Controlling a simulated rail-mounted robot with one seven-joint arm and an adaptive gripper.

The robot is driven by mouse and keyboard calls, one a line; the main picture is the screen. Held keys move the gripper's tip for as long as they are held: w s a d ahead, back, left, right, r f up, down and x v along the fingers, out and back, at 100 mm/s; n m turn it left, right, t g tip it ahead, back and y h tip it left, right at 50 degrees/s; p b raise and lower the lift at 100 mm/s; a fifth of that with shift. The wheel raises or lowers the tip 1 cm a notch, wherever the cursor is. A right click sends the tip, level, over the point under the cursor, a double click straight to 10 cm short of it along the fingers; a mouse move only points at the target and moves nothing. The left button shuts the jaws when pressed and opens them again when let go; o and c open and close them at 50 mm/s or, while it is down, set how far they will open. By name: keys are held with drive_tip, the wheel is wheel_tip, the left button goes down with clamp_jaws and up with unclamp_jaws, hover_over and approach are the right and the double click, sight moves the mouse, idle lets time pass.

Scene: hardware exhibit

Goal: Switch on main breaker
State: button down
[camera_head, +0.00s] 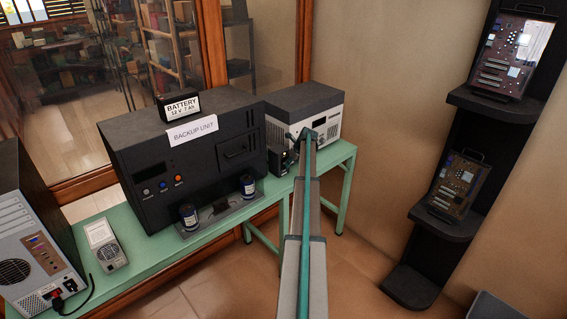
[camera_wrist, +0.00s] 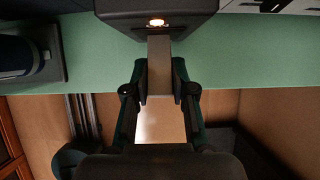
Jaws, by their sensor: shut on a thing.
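A small dark box (camera_head: 281,160), which looks like the main breaker, stands on the green table right of the backup unit. In the wrist view the dark box (camera_wrist: 190,12) is at the top, with a lit round warm-white lamp (camera_wrist: 156,22) on its near face. A grey flat lever (camera_wrist: 159,52) sticks out toward me below the lamp. My gripper (camera_wrist: 160,80) is shut on this lever, one finger on each side. In the head view my arm reaches to the box and partly hides it. No label on the box is readable.
The large backup unit (camera_head: 188,160) carries a battery (camera_head: 182,105) on top, with two dark cylinders before it. A white-fronted device (camera_head: 305,105) stands behind my arm. A meter (camera_head: 106,248) and a computer case (camera_head: 35,240) are at left. A dark shelf (camera_head: 410,285) stands right.

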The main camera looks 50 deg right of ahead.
drive_tip(key=c, duration=1)
unclamp_jaws()
drive_tip(key=shift+o, duration=0.2)
drive_tip(key=shift+r, duration=0.1)
drive_tip(key=v, duration=1.1)
drive_tip(key=shift+s+r, duration=0.2)
drive_tip(key=shift+r, duration=0.15)
